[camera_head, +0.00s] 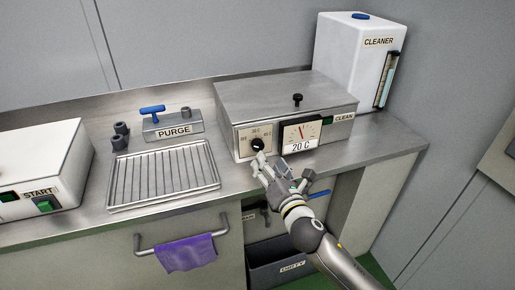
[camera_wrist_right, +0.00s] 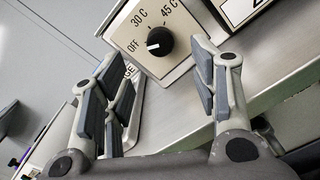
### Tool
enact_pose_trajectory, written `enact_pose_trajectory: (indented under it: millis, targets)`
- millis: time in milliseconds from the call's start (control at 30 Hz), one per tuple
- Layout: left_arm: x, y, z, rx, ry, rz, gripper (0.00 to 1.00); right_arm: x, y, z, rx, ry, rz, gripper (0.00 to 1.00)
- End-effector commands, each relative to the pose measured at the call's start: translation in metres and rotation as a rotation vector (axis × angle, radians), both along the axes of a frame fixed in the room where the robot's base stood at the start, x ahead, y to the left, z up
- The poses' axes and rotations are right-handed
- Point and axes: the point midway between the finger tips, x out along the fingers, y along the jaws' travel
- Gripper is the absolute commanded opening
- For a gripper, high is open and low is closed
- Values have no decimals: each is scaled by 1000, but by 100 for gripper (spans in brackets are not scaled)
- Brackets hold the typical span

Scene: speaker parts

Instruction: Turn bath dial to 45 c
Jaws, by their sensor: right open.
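The bath dial (camera_head: 257,144) is a black round knob on the front of the steel bath (camera_head: 280,97). In the right wrist view the dial (camera_wrist_right: 160,42) sits on a cream plate marked OFF, 30 C and 45 C, and its white mark points towards OFF. A gauge (camera_head: 301,131) beside it has a red needle and a 20 C label. My right gripper (camera_head: 272,168) is in front of and just below the dial. In the wrist view its fingers (camera_wrist_right: 153,85) are spread apart with nothing between them, and the dial lies beyond their tips. My left gripper is not in view.
A PURGE block (camera_head: 173,127) with a blue handle and a wire rack (camera_head: 163,175) stand left of the bath. A START box (camera_head: 40,170) is at far left, a CLEANER tank (camera_head: 352,60) behind right. A purple cloth (camera_head: 187,253) hangs on the front rail.

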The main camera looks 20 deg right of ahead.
Motion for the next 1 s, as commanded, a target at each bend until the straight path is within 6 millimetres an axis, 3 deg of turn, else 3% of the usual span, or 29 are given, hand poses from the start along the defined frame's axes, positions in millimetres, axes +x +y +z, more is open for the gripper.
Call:
enact_pose_trajectory:
  millis: [200,433,900,1000]
  targets:
    - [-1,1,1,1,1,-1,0,42,1,1,2,0,-1,55]
    - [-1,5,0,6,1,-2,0,74,2,0,4,2,0,55]
    - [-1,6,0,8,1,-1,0,86,3,0,4,1,1,55]
    - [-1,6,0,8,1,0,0,86,3,0,4,1,1,44]
